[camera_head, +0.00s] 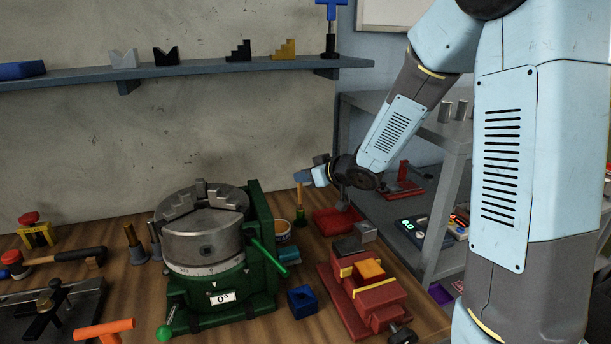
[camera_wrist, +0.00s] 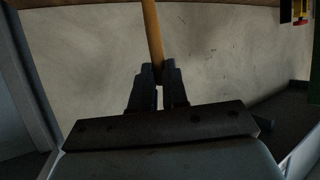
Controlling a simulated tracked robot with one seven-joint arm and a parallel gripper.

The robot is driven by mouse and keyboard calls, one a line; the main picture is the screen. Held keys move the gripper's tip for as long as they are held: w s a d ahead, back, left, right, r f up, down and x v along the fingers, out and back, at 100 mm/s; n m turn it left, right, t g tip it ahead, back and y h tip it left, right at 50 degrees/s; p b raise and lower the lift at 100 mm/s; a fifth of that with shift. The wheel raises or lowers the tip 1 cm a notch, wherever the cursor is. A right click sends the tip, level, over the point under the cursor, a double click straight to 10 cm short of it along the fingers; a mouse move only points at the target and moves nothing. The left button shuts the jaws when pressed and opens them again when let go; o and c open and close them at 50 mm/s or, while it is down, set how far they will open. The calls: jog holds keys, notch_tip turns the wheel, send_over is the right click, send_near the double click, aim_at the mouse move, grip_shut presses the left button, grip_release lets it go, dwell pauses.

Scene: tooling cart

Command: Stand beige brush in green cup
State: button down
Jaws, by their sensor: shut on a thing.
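The beige brush (camera_head: 299,196) hangs roughly upright from my gripper (camera_head: 306,177), behind and to the right of the green rotary table. In the wrist view its tan handle (camera_wrist: 152,35) runs up from between the two dark fingertips of my gripper (camera_wrist: 160,76), slightly tilted. The fingers are shut on it. Its lower end in the head view is dark and small, close above the bench in the picture; I cannot tell whether it touches anything. I cannot make out a green cup in either view; it may be hidden behind the rotary table.
The green rotary table (camera_head: 212,283) with its grey chuck fills the bench middle. A tin with orange contents (camera_head: 283,231) stands behind its handle. A red vise (camera_head: 362,300), a blue block (camera_head: 302,301) and a red item (camera_head: 336,220) are to the right. A grey shelf unit (camera_head: 437,222) borders the bench.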

jog(key=shift+f, duration=1.05)
dwell(1.5)
jog(key=c, duration=0.7)
grip_release()
jog(key=shift+o, duration=0.2)
jog(key=shift+r, duration=0.1)
jog(key=shift+r, duration=2.95)
